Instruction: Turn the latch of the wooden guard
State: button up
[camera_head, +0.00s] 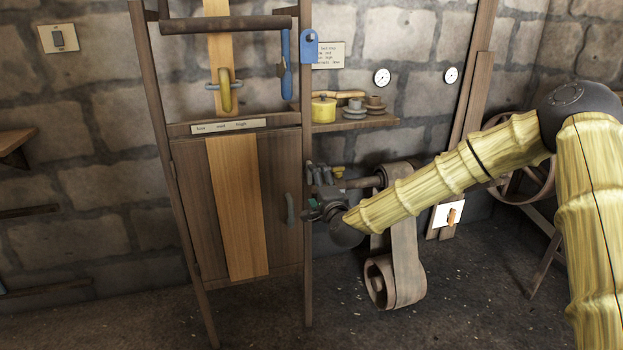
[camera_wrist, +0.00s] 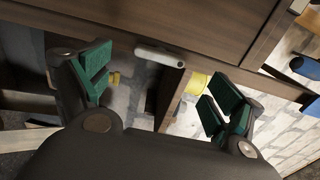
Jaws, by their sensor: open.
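The wooden guard (camera_head: 235,207) is a dark panel with a paler vertical strip, set upright in a wooden frame. Its latch appears to be the small grey-green bar (camera_head: 290,208) near the right edge of the panel, standing nearly upright. In the wrist view the guard (camera_wrist: 200,22) fills the top, and the grey latch (camera_wrist: 160,55) lies just beyond the gap between my fingers. My gripper (camera_head: 318,201) is right of the latch, by the frame's right post. In the wrist view my gripper (camera_wrist: 160,88) is open and empty, with green pads apart.
The right post (camera_head: 307,255) of the frame stands close to my gripper. A shelf (camera_head: 370,123) with a yellow tin (camera_head: 323,110) is above it. A wide belt (camera_head: 405,250) on rollers hangs to its right, behind my arm. The floor in front of the guard is clear.

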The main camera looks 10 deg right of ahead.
aim_at(310, 175)
jog(key=shift+w+a, duration=0.15)
jog(key=shift+w, duration=1.4)
jog(key=shift+w+a, duration=0.15)
jog(key=shift+w, duration=1.35)
jog(key=shift+c, duration=0.2)
jog(key=c, duration=1)
